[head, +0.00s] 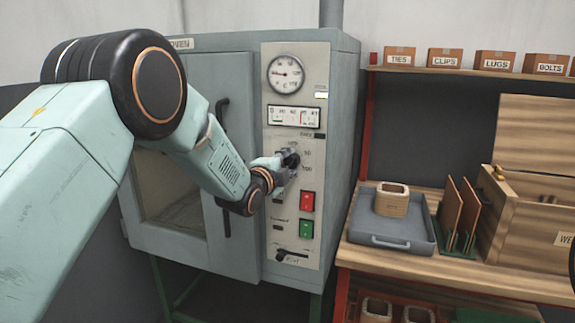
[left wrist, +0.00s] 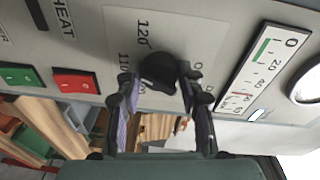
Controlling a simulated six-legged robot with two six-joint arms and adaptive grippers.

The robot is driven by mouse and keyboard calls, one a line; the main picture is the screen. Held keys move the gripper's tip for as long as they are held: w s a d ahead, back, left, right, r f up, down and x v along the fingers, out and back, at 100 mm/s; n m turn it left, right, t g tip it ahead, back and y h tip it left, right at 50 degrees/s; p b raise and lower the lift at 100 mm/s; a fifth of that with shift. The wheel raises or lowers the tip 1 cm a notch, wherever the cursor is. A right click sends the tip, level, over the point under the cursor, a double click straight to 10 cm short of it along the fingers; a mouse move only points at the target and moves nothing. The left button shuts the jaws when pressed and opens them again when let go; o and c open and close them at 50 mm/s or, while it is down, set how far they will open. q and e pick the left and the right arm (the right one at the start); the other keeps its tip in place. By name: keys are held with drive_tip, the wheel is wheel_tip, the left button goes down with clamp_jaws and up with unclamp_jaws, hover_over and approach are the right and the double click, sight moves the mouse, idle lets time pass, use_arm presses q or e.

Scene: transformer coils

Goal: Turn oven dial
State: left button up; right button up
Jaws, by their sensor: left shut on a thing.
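The grey oven (head: 345,120) stands at the centre left with its door shut. Its light control panel (head: 340,205) faces me. The black oven dial (left wrist: 158,72) sits on this panel, beside printed numbers such as 110 and 120. In the head view the dial is mostly hidden by my left gripper (head: 287,163). In the left wrist view the fingers of my left gripper (left wrist: 157,80) are on both sides of the dial, shut on it. My right gripper is not in view.
Red (head: 307,201) and green (head: 306,229) buttons lie below the dial. A round gauge (head: 286,74) and a strip meter (head: 294,116) are above. To the right, a wooden bench (head: 460,275) holds a grey tray (head: 400,243) with a coil (head: 391,203) and a wooden crate (head: 540,240).

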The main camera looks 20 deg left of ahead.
use_arm(q)
drive_tip(key=m, duration=0.4)
drive_tip(key=m+y+b, duration=0.1)
drive_tip(key=m, duration=0.1)
drive_tip(key=shift+d+r, duration=0.1)
drive_tip(key=shift+r, duration=0.15)
idle(0.5)
drive_tip(key=o, duration=1.2)
drive_tip(key=shift+f, duration=0.1)
drive_tip(key=shift+c, duration=0.2)
drive_tip(key=s+a+r, duration=0.1)
drive_tip(key=s, duration=1.1)
drive_tip(key=shift+r, duration=0.1)
